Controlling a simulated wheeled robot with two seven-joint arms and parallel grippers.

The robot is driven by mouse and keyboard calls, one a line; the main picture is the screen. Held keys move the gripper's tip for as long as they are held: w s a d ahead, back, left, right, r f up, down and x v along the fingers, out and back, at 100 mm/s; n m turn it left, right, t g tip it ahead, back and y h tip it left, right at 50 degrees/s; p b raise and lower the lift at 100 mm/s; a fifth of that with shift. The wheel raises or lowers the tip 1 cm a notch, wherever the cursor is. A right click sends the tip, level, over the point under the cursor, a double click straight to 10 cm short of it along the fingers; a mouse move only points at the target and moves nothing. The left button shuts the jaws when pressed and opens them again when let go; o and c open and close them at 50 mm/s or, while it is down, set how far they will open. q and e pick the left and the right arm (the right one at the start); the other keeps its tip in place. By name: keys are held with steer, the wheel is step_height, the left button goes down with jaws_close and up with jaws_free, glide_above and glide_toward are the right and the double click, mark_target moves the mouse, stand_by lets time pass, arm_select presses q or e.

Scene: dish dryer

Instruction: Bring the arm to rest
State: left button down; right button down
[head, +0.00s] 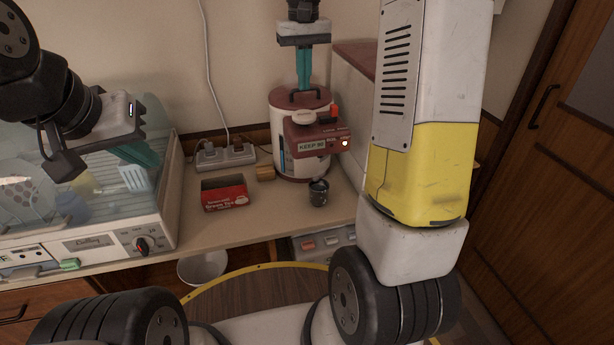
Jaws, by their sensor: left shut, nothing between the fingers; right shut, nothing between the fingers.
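My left gripper (140,153) comes in from the left, in front of the dish dryer's clear cover. Its teal fingers are shut and empty, partly hidden behind its grey wrist. My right gripper (303,68) hangs at the top middle, its teal fingers pointing down and shut with nothing between them. In the picture its tips appear just above the handle of the red and white hot water pot (292,108); I cannot tell whether they touch it. My large white and yellow arm link fills the right of the view.
The dish dryer (110,240) with dishes inside stands on the counter at left. A white bowl (203,268) is below. A wooden door (545,180) is at right.

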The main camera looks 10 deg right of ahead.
steer(key=s+a+t+y, duration=0.2)
steer(key=s+t, duration=0.4)
steer(key=s, duration=1.8)
steer(key=shift+a+f, duration=0.15)
steer(key=shift+f, duration=0.1)
